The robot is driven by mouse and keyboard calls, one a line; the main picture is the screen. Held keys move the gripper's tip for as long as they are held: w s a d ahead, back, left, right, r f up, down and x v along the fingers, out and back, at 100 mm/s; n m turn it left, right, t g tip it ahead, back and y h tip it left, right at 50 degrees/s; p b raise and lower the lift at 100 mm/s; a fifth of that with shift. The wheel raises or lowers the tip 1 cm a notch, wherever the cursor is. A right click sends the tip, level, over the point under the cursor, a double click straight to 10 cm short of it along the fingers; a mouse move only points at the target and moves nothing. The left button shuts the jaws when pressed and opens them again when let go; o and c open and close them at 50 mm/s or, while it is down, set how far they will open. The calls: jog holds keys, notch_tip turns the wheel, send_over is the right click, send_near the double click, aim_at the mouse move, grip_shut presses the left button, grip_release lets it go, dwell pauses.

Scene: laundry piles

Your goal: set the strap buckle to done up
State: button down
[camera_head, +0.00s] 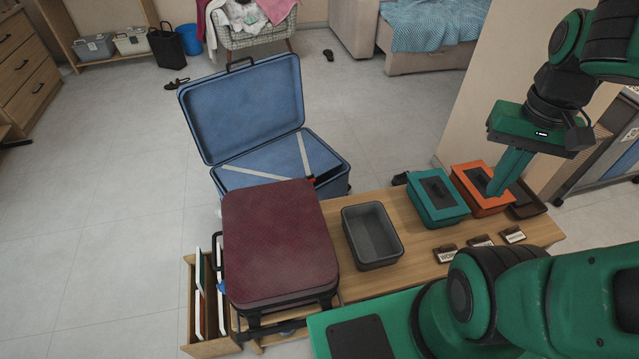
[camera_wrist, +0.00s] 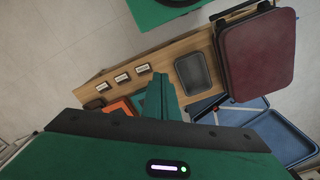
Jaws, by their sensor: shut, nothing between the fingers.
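The blue suitcase (camera_head: 243,112) stands open behind the bench with its lid raised. Pale straps (camera_head: 252,174) cross its inside; a second length (camera_head: 304,157) runs down the right side. A small red and black piece (camera_head: 311,181), perhaps the buckle, shows where they come near each other, partly behind the maroon suitcase (camera_head: 280,240). I cannot tell whether it is done up. In the wrist view the straps (camera_wrist: 207,104) show near the blue suitcase (camera_wrist: 285,138). My gripper (camera_head: 495,191) is shut and empty, pointing down over the orange box, well right of the suitcase.
The wooden bench (camera_head: 405,275) holds a grey bin (camera_head: 372,238), a teal box (camera_head: 437,199), an orange box (camera_head: 482,184) and small label plates (camera_head: 480,241). The maroon suitcase stands at its left end beside a file holder (camera_head: 205,300).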

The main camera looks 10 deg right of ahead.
jog(key=w+f+t, duration=0.1)
jog(key=w+f, duration=0.4)
jog(key=w, duration=0.6)
jog(key=w+f+t, duration=0.1)
jog(key=w+f, duration=0.4)
jog(key=w, duration=0.6)
jog(key=w+f+t, duration=0.1)
jog(key=w+f, duration=0.5)
jog(key=w, duration=0.5)
jog(key=w+a+f+m+t+y, duration=0.1)
jog(key=w+a+f, duration=0.3)
jog(key=f, duration=0.7)
jog(key=w+a+f+m+t+y, duration=0.1)
jog(key=w+a+f, duration=0.4)
jog(key=f, duration=0.5)
jog(key=w+a+f+m+t+y, duration=0.1)
jog(key=w+a+f+m+t, duration=0.2)
jog(key=w+f, duration=0.4)
notch_tip(320, 180, down, 5)
jog(key=shift+w+a+r+m, duration=0.15)
jog(key=shift+a+m, duration=0.5)
jog(key=shift+m, duration=0.45)
jog(key=shift+w, duration=0.1)
jog(key=x, duration=2)
jog(key=shift+a, duration=0.25)
